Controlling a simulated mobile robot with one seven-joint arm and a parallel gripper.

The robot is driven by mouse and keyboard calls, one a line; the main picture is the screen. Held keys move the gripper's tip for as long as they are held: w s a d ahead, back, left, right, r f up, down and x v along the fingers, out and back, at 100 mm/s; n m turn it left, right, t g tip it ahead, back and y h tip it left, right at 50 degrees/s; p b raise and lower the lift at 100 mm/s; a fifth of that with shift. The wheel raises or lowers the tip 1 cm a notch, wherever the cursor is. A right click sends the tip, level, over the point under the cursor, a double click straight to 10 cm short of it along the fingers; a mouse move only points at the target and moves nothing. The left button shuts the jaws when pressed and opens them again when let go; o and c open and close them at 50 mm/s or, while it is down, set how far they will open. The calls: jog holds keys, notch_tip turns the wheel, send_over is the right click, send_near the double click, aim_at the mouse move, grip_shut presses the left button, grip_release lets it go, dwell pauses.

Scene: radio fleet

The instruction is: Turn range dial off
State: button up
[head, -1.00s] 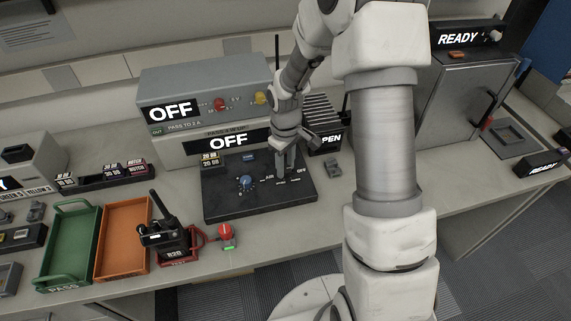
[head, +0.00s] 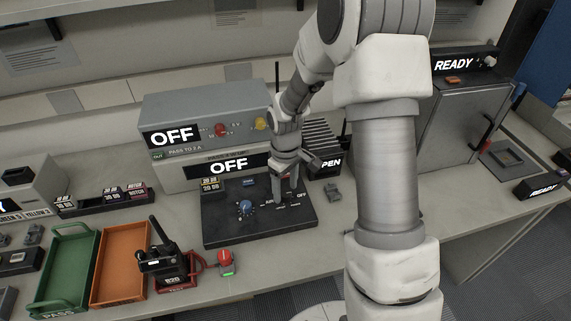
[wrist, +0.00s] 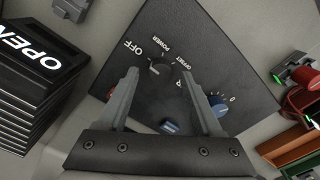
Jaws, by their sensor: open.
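A dark instrument panel (head: 225,232) lies on the counter; it also shows in the wrist view (wrist: 235,60). In the wrist view a small dark dial (wrist: 160,67) on it has OFF, POWER and another label, perhaps OFFSET, around it. I cannot make out its exact pointer setting. A blue knob (head: 246,207) sits to its left on the panel, also in the wrist view (wrist: 219,107). My gripper (head: 286,197) is low over the panel's right part, hiding most of the dark dial there. In the wrist view its open fingers (wrist: 160,76) stand either side of the dial; contact cannot be told.
Behind the panel stand grey boxes with lit OFF signs (head: 171,137). A black ribbed unit marked OPEN (wrist: 35,70) is close by on the right in the head view. A handheld radio (head: 160,255), an orange tray (head: 120,265) and a green tray (head: 65,270) are at left.

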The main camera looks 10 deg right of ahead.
aim_at(286, 193)
notch_tip(286, 193, up, 16)
jog(key=p, duration=0.1)
jog(key=shift+r+p, duration=0.15)
jog(key=shift+p, duration=0.25)
jog(key=s+r+m+t, duration=0.2)
jog(key=s+r, duration=0.4)
jog(key=s, duration=0.4)
jog(key=s+r+m+t, duration=0.3)
jog(key=s+r+m, duration=0.2)
jog(key=s, duration=0.6)
jog(key=shift+r+t, duration=0.3)
jog(key=shift+r, duration=0.5)
